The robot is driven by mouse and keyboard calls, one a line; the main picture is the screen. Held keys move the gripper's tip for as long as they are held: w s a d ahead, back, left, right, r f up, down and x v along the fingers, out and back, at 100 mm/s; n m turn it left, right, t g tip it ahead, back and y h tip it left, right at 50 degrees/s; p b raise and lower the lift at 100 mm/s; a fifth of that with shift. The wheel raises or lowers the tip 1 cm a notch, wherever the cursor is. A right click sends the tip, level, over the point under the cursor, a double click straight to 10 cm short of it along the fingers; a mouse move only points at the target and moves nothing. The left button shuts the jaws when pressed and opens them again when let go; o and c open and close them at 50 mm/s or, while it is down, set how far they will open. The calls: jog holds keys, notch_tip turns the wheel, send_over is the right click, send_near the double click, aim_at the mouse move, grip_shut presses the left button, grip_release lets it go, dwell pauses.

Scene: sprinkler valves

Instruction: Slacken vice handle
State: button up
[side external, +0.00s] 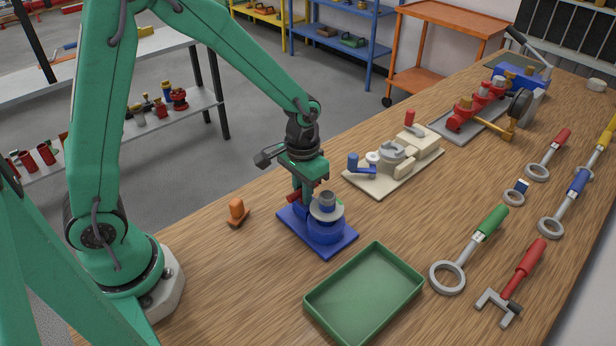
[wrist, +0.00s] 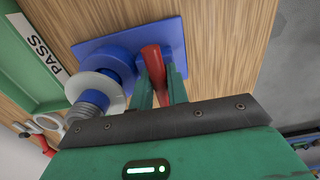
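A blue fixture (side external: 325,228) stands on a square blue base plate on the bench. It has an upright threaded grey post and a pale round disc. A red handle (side external: 294,195) sticks out from its side. My gripper (side external: 305,199) is down at this handle. In the wrist view the red handle (wrist: 153,62) runs between the two green fingers (wrist: 160,92), which appear to touch it on both sides. The handle's lower part is hidden behind the gripper body. The blue fixture (wrist: 112,65) and its disc (wrist: 95,87) lie left of the fingers.
An orange block (side external: 237,211) stands left of the fixture. A green tray (side external: 312,301) lies in front of it. A beige clamp plate (side external: 372,184) and a red valve assembly (side external: 462,112) stand behind. Several wrenches (side external: 490,222) lie at the right.

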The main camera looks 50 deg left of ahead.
grip_shut()
